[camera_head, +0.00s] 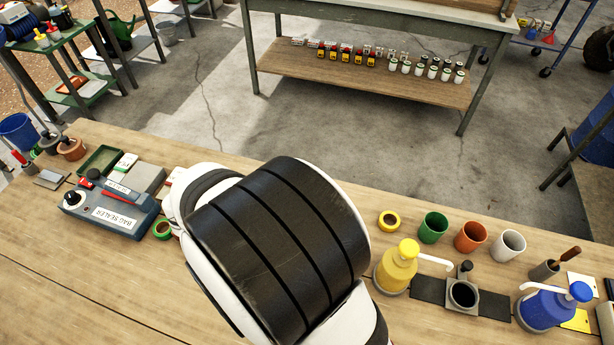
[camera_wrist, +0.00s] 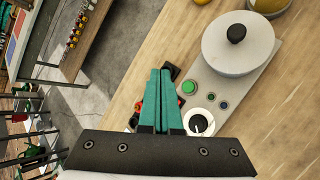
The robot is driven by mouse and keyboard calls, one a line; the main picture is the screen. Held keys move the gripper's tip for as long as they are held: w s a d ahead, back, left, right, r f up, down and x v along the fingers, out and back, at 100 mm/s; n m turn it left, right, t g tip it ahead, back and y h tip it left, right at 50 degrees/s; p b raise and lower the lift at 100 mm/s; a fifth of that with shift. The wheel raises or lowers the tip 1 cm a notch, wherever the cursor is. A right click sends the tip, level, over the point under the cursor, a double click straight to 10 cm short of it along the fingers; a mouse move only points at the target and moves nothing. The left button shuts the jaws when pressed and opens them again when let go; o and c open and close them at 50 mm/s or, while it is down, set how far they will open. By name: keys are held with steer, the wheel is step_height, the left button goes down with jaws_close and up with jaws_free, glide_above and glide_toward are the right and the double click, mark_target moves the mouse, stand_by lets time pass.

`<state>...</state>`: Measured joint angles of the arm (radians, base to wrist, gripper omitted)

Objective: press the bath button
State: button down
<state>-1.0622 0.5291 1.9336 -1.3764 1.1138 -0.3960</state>
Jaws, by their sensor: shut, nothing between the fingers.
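In the wrist view, a pale grey bath unit (camera_wrist: 262,75) with a round lid (camera_wrist: 238,44) and black knob lies on the bench. Its panel has a green button (camera_wrist: 188,87), two smaller dark buttons (camera_wrist: 211,97) and a white dial (camera_wrist: 199,122). My gripper (camera_wrist: 160,72) has green fingers, shut and empty. In that view the fingertips appear just left of the green button; I cannot tell their height above the bench. In the head view my arm hides the bath unit and my gripper.
Red and black items (camera_wrist: 173,70) show partly behind my fingers. In the head view, a bag sealer (camera_head: 112,212) stands left of my arm. A yellow pump bottle (camera_head: 396,266), several cups and a blue pump bottle (camera_head: 547,308) stand to the right. The bench front left is clear.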

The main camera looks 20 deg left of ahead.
steer(key=shift+f, duration=4.4)
steer(key=shift+d+f, duration=0.1)
steer(key=shift+f, duration=0.3)
steer(key=shift+f, duration=0.4)
steer(key=shift+r, duration=0.85)
steer(key=shift+r, duration=0.1)
steer(key=shift+r, duration=2.4)
